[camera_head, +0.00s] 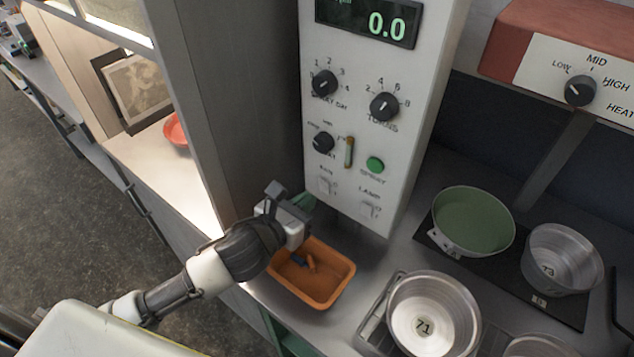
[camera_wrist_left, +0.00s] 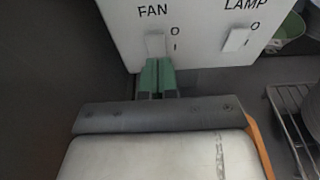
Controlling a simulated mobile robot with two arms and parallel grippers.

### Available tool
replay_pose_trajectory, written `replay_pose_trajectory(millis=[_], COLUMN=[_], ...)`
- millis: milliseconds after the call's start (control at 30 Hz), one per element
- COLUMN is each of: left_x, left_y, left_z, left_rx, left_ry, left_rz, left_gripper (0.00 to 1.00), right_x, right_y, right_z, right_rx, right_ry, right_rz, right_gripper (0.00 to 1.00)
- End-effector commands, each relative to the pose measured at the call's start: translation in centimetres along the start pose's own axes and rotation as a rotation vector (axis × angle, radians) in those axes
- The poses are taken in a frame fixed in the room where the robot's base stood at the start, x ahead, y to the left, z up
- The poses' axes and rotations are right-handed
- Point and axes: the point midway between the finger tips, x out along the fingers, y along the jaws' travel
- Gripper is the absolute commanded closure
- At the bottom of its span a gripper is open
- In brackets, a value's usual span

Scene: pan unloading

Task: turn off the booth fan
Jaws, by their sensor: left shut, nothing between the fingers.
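The white control panel (camera_head: 378,110) has a white rocker switch marked FAN (camera_head: 327,186) near its lower left corner. The fan switch also shows in the left wrist view (camera_wrist_left: 155,45), with O above I at its right side. I cannot tell which way it is tipped. My left gripper (camera_head: 307,201) is shut and empty, just below the fan switch. In the left wrist view its green fingertips (camera_wrist_left: 157,66) meet the switch's lower edge in the picture; I cannot tell whether they touch. My right gripper is not in view.
The LAMP switch (camera_head: 370,209) is right of the fan switch. Above are several black knobs, a green button (camera_head: 375,164) and a display (camera_head: 370,20) reading 0.0. An orange tray (camera_head: 335,290) stands below. Metal pans (camera_head: 433,318) and a green-filled pan (camera_head: 473,220) stand right. A booth wall (camera_head: 180,60) is left.

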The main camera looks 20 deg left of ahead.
Motion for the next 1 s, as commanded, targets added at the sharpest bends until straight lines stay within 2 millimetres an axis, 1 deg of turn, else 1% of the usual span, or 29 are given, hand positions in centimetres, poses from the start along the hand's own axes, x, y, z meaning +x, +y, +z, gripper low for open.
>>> replay_pose_trajectory(millis=[33,100,200,300,667,767,833,900,1000], left_x=[0.9,1.9,2.9,3.5,3.7,4.0,4.5,4.5,4.5], left_y=[0.0,0.0,0.0,0.0,0.0,0.1,0.1,0.0,0.0], left_z=[0.7,1.0,1.2,1.2,1.2,1.6,2.2,1.6,1.6], left_rx=[-0.001,-0.001,0.000,-0.001,0.001,0.003,0.006,0.001,0.000], left_ry=[-0.002,-0.001,-0.001,0.000,0.001,0.000,0.000,0.000,0.001], left_rz=[0.001,0.000,0.000,-0.001,0.000,0.000,0.000,0.000,0.000], left_gripper=[1.00,1.00,1.00,1.00,1.00,1.00,1.00,1.00,1.00], right_x=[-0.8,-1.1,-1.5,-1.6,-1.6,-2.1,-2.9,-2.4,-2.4], right_y=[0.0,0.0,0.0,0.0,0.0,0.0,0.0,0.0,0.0], right_z=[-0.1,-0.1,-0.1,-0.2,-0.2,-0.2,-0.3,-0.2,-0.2], right_rx=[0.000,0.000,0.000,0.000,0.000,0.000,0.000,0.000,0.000], right_ry=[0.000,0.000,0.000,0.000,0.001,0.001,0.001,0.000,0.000], right_rz=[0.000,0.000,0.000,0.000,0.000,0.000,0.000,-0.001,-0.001], right_gripper=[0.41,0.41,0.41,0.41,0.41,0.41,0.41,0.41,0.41])
